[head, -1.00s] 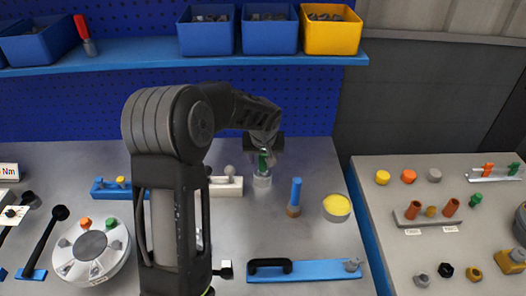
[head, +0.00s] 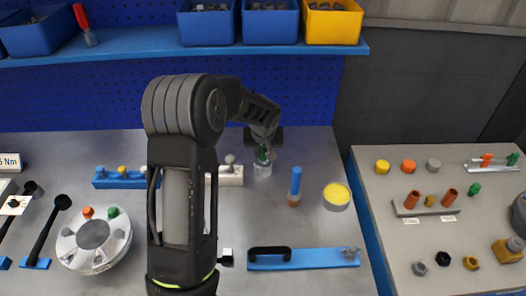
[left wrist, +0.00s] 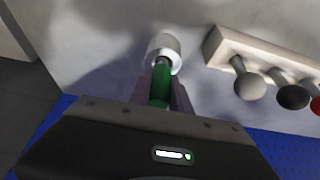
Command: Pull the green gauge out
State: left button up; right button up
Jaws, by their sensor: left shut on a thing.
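The green gauge (head: 263,155) stands upright at the pale, glassy flanged shell (head: 263,170) on the grey bench. My left gripper (head: 263,148) comes down on it from above and is shut on it. In the left wrist view the green gauge (left wrist: 160,88) lies between the two fingers, with its dark end at the round opening of the white shell (left wrist: 164,48). The fingers and the shell's rim hide how deep that end sits. My right gripper is not in view.
A white rack with ball knobs (head: 230,174) stands close left of the shell. A blue-handled plug (head: 295,185) and a yellow-topped disc (head: 336,195) stand to the right. A blue bar with a black handle (head: 303,259) lies in front. The blue pegboard is behind.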

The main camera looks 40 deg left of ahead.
pick_arm(q)
grip_shut()
jog(key=shift+r, duration=0.1)
jog(key=shift+r+p, duration=1.7)
jog(key=shift+r, duration=1.7)
